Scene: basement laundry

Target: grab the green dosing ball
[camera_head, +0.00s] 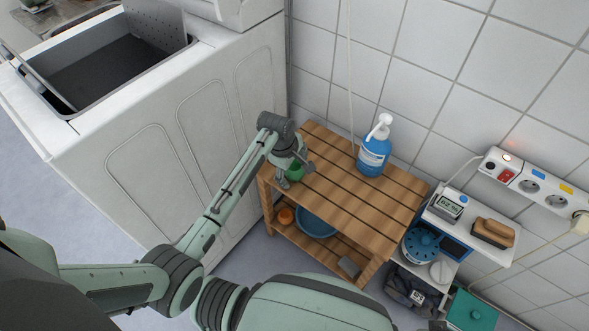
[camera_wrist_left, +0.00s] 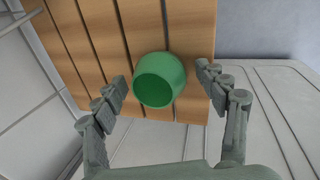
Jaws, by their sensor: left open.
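The green dosing ball (camera_head: 296,172) sits on the slatted wooden top of a small bench (camera_head: 345,196), near its left end. My left gripper (camera_head: 296,175) is over it in the head view and hides part of it. In the left wrist view the dosing ball (camera_wrist_left: 160,79) shows its round open mouth and lies between the two fingers of my left gripper (camera_wrist_left: 163,88). The fingers are spread, with a gap on each side of the ball. My right gripper is not in view.
A blue pump bottle (camera_head: 374,150) stands at the bench's back edge. The lower shelf holds a blue basin (camera_head: 316,222) and an orange item (camera_head: 286,215). A white washing machine (camera_head: 170,110) stands close on the left. A white shelf (camera_head: 470,226) with a brush is at right.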

